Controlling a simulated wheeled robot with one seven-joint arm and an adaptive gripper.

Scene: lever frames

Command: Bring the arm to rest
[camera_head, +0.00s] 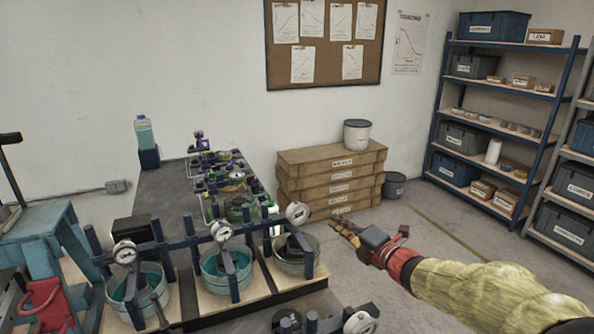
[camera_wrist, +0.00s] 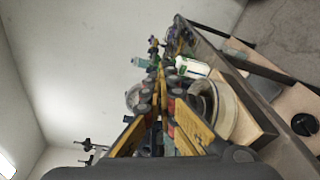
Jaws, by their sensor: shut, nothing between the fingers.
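My gripper (camera_head: 340,222) is at the end of my arm, which reaches in from the lower right in the head view. It is in the air to the right of the bench, in front of the stacked wooden crates, and points left. Its yellow fingers are shut and empty. In the wrist view my gripper (camera_wrist: 160,75) also shows, its fingers converging toward the bench, with a bucket and a white bottle (camera_wrist: 192,66) beyond them. That view is turned on its side.
The dark bench (camera_head: 178,190) holds lever frames with dials and several metal buckets (camera_head: 227,284). Wooden crates (camera_head: 330,180) with a white tub (camera_head: 357,135) stand by the wall. A blue shelf (camera_head: 500,110) is at right.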

